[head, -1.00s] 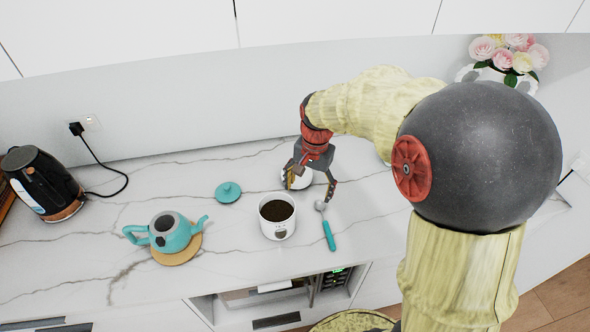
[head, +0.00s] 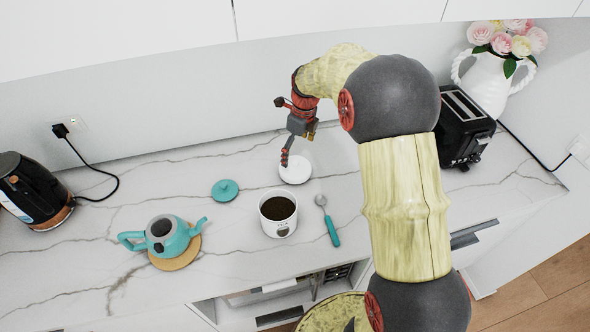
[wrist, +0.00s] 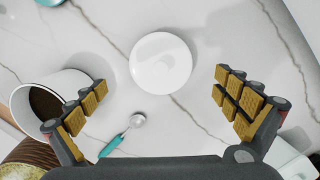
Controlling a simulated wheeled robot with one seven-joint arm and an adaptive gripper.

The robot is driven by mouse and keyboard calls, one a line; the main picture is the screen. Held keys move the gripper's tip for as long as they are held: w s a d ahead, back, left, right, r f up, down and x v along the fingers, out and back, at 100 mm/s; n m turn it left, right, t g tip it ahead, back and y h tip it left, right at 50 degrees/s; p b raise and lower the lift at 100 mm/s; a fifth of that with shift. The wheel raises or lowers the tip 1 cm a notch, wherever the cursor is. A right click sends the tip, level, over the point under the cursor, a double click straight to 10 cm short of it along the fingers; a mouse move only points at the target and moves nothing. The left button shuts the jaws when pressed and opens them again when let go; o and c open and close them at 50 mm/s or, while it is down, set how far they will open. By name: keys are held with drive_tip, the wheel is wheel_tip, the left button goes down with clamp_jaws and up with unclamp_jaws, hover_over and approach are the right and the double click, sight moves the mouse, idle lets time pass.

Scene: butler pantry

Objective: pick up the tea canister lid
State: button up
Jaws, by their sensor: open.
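The tea canister lid is most likely the round white disc (head: 295,169) lying flat on the marble counter behind the canister. In the wrist view the white lid (wrist: 160,63) lies ahead of my gripper, between the lines of its two fingers. The white canister (head: 278,222), open and filled with something dark, stands in front of the lid; it also shows at the left of the wrist view (wrist: 22,97). My gripper (head: 285,158) is over the lid's left edge in the head view. In the wrist view my gripper (wrist: 160,97) is wide open and empty.
A teal spoon (head: 330,225) lies right of the canister. A teal teapot (head: 168,236) stands on a wooden coaster (head: 177,263), its teal lid (head: 225,190) nearby. A black kettle (head: 35,192) is far left; a black toaster (head: 463,127) and flower vase (head: 488,84) are right.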

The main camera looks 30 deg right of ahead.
sight(295, 161)
drive_tip(key=f, duration=0.2)
drive_tip(key=f+b, duration=0.1)
drive_tip(key=f, duration=0.1)
drive_tip(key=f+b, duration=0.1)
drive_tip(key=f, duration=0.1)
drive_tip(key=shift+w+a+f, duration=0.1)
drive_tip(key=shift+w+f, duration=0.2)
drive_tip(key=shift+f, duration=0.05)
drive_tip(key=shift+c, duration=0.8)
